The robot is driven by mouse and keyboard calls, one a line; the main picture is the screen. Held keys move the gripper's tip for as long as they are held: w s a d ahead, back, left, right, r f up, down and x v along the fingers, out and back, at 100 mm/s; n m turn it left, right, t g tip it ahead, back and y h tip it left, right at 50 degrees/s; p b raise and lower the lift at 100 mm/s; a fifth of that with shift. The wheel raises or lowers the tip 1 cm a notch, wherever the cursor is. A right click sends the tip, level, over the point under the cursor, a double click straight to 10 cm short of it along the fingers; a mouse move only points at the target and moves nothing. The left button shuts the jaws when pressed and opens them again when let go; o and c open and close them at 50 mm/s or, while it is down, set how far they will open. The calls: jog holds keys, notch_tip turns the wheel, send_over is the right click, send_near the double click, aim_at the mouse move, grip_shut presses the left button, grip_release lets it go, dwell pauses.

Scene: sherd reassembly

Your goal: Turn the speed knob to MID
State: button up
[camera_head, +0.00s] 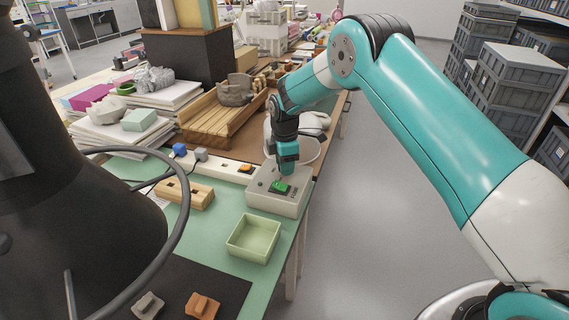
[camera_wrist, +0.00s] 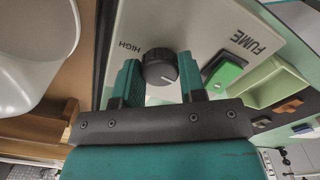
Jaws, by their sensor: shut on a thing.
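The control box (camera_head: 262,201) is a pale grey box on the green mat near the table's right edge. In the wrist view its panel (camera_wrist: 210,22) carries the words FUME and HIGH and a green rocker switch (camera_wrist: 224,73). The black ribbed speed knob (camera_wrist: 159,67) has a white pointer line slanting to the lower right of that view, away from HIGH. The MID label is not visible. My gripper (camera_head: 285,171) points down over the box; in the wrist view its teal fingers (camera_wrist: 160,80) are shut on the knob, one on each side.
An empty pale green tray (camera_head: 254,238) stands in front of the box. A wooden block with slots (camera_head: 184,194) and a power strip (camera_head: 226,166) lie to its left. A white rounded vessel (camera_wrist: 35,45) is close beside the box. Free floor lies beyond the table's right edge.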

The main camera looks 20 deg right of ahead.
jog(key=m, duration=1.2)
jog(key=shift+w+r+m, duration=0.1)
jog(key=shift+m, duration=1.7)
jog(key=o, duration=0.9)
notch_tip(320, 180, up, 17)
jog(key=shift+r+b, duration=0.2)
jog(key=shift+b, duration=0.3)
